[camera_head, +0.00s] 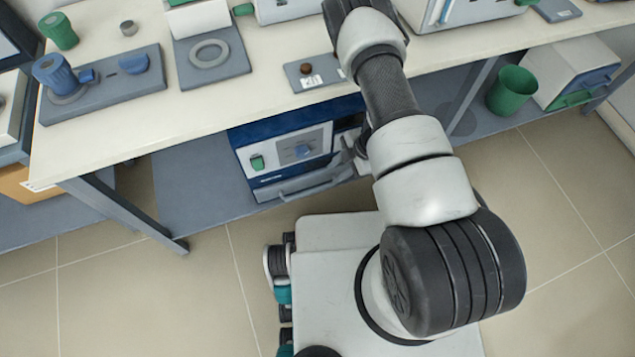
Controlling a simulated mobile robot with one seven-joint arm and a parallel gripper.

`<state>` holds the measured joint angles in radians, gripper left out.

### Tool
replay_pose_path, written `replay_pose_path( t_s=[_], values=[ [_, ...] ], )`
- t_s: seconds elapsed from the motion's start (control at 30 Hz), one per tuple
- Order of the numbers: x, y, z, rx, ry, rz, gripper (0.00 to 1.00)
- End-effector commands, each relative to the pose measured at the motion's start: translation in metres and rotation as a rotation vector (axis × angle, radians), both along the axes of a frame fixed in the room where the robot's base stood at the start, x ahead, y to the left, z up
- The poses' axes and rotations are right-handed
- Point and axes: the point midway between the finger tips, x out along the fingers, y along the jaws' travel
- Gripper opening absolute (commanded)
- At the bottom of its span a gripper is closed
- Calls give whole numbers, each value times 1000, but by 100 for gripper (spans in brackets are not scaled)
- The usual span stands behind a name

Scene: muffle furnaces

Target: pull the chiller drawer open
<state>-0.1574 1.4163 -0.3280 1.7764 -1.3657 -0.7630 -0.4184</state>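A blue unit with a white front panel (284,152), which looks like the chiller, stands on the grey shelf under the bench, left of my arm. The panel carries a green knob and a blue knob. Below it is a grey drawer front with a long bar handle (305,187). I cannot tell whether the drawer is fully closed. My arm reaches over the bench edge and bends back down. What looks like part of my gripper (355,150) shows beside the unit's right side, mostly hidden behind my arm. Its fingers and any contact with the handle cannot be made out.
The bench top (255,100) holds a blue knobbed device (55,75), a green cup (59,30) and a ring plate (210,54). A bench leg (125,213) stands left of the unit. A green bin (512,90) is at right. Floor at left is clear.

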Motion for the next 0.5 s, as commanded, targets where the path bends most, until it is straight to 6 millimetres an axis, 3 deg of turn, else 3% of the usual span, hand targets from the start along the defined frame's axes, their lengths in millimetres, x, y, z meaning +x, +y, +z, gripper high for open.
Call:
replay_pose_path(
  t_s=[0.1,0.5],
  values=[
    [0,12,-29,0,2,2,31],
    [7,47,-105,-2,1,1,31]
  ],
)
